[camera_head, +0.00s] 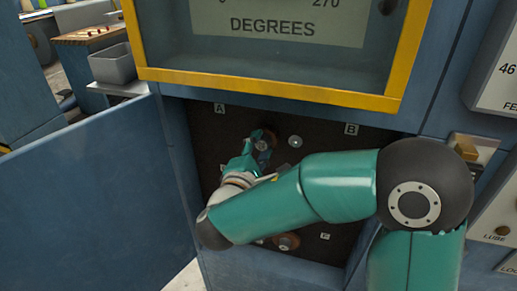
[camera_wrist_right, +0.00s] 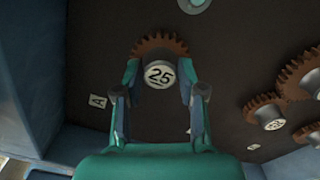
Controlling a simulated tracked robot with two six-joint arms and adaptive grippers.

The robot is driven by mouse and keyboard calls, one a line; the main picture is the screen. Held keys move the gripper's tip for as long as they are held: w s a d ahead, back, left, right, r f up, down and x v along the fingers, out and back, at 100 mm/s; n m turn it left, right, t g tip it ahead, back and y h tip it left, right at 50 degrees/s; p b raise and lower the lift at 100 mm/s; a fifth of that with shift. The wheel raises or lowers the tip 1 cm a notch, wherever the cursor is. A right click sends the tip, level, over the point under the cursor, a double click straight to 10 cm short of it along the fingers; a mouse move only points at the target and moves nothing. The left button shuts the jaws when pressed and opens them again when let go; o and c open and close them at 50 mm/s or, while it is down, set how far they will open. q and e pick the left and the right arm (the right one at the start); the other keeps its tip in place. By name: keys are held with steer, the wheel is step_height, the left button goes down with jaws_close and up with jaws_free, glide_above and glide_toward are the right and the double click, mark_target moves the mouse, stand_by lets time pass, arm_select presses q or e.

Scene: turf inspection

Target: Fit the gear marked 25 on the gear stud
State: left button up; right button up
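The gear marked 25 (camera_wrist_right: 159,47) is brown and toothed, with a pale hub reading 25. My right gripper (camera_wrist_right: 159,78) has one finger on each side of it, apparently shut on it. In the head view my right gripper (camera_head: 262,146) reaches into the dark recess and the gear (camera_head: 267,134) shows at its tips. I cannot tell whether the gear touches the back panel. A pale round stud (camera_head: 295,142) stands right of the gear; its edge shows at the top of the wrist view (camera_wrist_right: 193,3). My left gripper is not in view.
Several brown gears (camera_wrist_right: 267,113) sit on the panel; one (camera_head: 286,241) shows low in the recess, partly behind my right arm. Labels A (camera_head: 219,107) and B (camera_head: 351,129) mark the panel. A yellow-framed display (camera_head: 270,88) overhangs it. A blue door (camera_head: 80,190) stands open at left.

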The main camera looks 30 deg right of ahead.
steer(key=o, duration=0.3)
steer(key=v, duration=1.2)
steer(key=shift+f, duration=0.1)
